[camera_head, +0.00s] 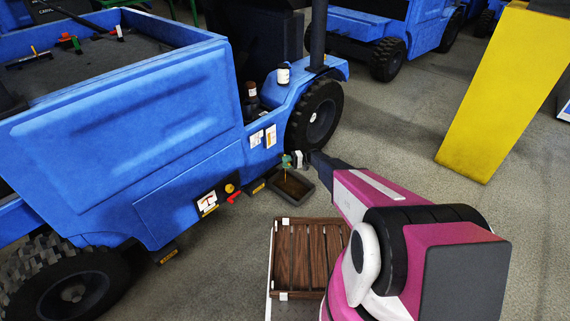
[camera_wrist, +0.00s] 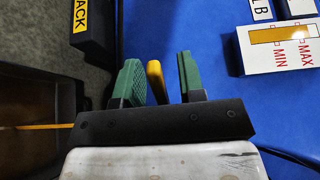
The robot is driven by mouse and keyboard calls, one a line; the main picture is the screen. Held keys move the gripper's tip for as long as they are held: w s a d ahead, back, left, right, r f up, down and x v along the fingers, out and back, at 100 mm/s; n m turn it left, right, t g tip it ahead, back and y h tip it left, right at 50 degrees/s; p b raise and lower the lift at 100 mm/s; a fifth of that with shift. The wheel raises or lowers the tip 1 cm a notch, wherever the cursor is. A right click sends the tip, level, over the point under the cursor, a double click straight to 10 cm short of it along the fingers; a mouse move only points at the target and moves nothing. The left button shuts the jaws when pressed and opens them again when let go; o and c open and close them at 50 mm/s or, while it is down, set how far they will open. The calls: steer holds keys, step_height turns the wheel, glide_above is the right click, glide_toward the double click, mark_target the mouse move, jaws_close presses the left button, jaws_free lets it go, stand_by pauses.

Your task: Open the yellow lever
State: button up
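The yellow lever (camera_wrist: 156,84) shows in the wrist view, upright between the two green fingers of my gripper (camera_wrist: 159,62). The left finger is close beside it, and a wider gap lies between it and the right finger. The fingers stand apart, and I cannot see them clamped on the lever. In the head view my gripper (camera_head: 291,160) is beside the lower side of the blue vehicle (camera_head: 170,125), above a small dark tray. I cannot make out the lever clearly there.
A MIN/MAX gauge (camera_wrist: 280,46) is on the blue panel at the right of the wrist view. A dark tray (camera_head: 301,197) and a wooden pallet (camera_head: 308,255) lie below my arm. A yellow post (camera_head: 497,95) stands at right. Floor between is clear.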

steer(key=v, duration=1)
steer(key=shift+d, duration=0.1)
